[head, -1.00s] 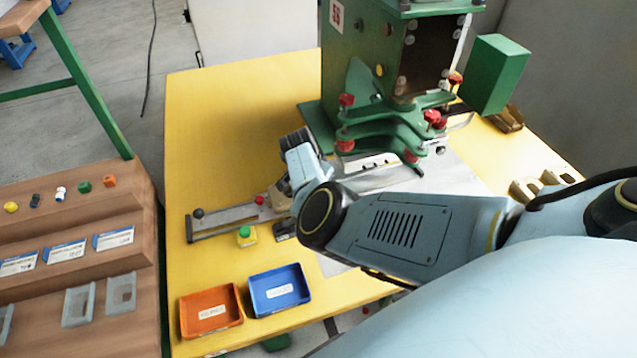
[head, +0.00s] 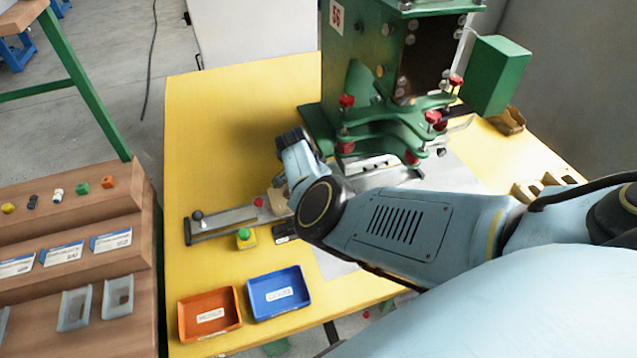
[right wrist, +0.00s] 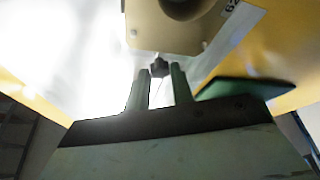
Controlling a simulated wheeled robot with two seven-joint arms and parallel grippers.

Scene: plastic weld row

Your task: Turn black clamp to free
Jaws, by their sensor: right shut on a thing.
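In the right wrist view, the two fingers of my right gripper (right wrist: 160,77) are shut on a small black part at their tips, which I take to be the black clamp (right wrist: 159,66). Only its top end shows, so its angle is unclear. A beige block with a dark round part (right wrist: 188,38) lies just beyond the fingertips. In the head view, my right arm reaches in from the right to the front of the green machine (head: 345,110), and its fingers and the clamp are hidden behind the wrist. My left gripper is not in view.
A grey rail (head: 225,222) with a black ball and a yellow-green button box (head: 246,239) sit left of my wrist. Orange (head: 236,325) and blue (head: 304,306) bins stand at the front. The yellow table (head: 225,120) is clear at the back left.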

